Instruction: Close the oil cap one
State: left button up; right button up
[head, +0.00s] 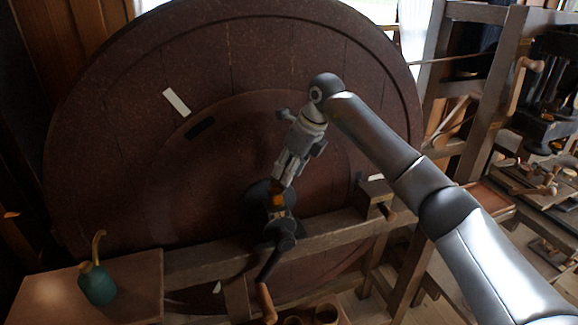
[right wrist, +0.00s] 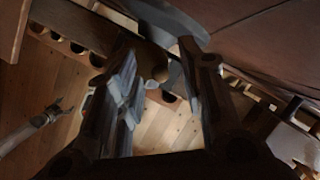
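My right gripper (head: 283,183) points down at the hub of the big brown wheel (head: 110,150). In the right wrist view its two fingers (right wrist: 165,100) stand apart, with wooden floor showing between them. A small brass-coloured part (head: 277,200) sits on the dark bearing at the hub, right at the fingertips in the head view. It may be the oil cap; its lid is too small to make out, and I cannot tell whether the fingers touch it. A grey rounded part (right wrist: 168,20) shows beyond the fingers in the wrist view. My left gripper does not show in the head view.
A dark crank with a wooden handle (head: 266,303) hangs below the hub. A wooden beam (head: 335,236) crosses in front of the wheel. A green oil can (head: 97,284) with a brass spout stands on a board (head: 40,302) at lower left. Wooden frames stand at right.

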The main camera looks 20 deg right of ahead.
grip_shut()
dwell(0.4)
jog(key=m+h+b, duration=0.1)
jog(key=m+b, duration=0.1)
jog(key=s+a+m+h+b, duration=0.1)
jog(key=m+b, duration=0.1)
jog(key=m, duration=0.1)
jog(key=s+m+t+b, duration=0.1)
jog(key=m+b, duration=0.1)
jog(key=m, duration=0.1)
jog(key=shift+s+a+h, duration=0.2)
jog(key=shift+h, duration=0.2)
jog(key=m+b, duration=0.1)
jog(key=a+m+h, duration=0.1)
jog(key=m, duration=0.1)
jog(key=m+b, duration=0.1)
jog(key=shift+s+a+m+h+b, duration=0.25)
jog(key=shift+s+m+h+b, duration=0.05)
jog(key=shift+s+h+b, duration=0.1)
jog(key=shift+s+a+r+m+g+h+b, duration=0.1)
jog(key=shift+a+m+g+h+b, duration=0.2)
jog(key=shift+m, duration=0.75)
jog(key=shift+a+r+m+g+h+b, duration=0.1)
jog(key=shift+a+m+g+h+b, duration=0.2)
jog(key=shift+m, duration=0.75)
jog(key=shift+a, duration=0.1)
grip_release()
jog(key=shift+f, duration=0.15)
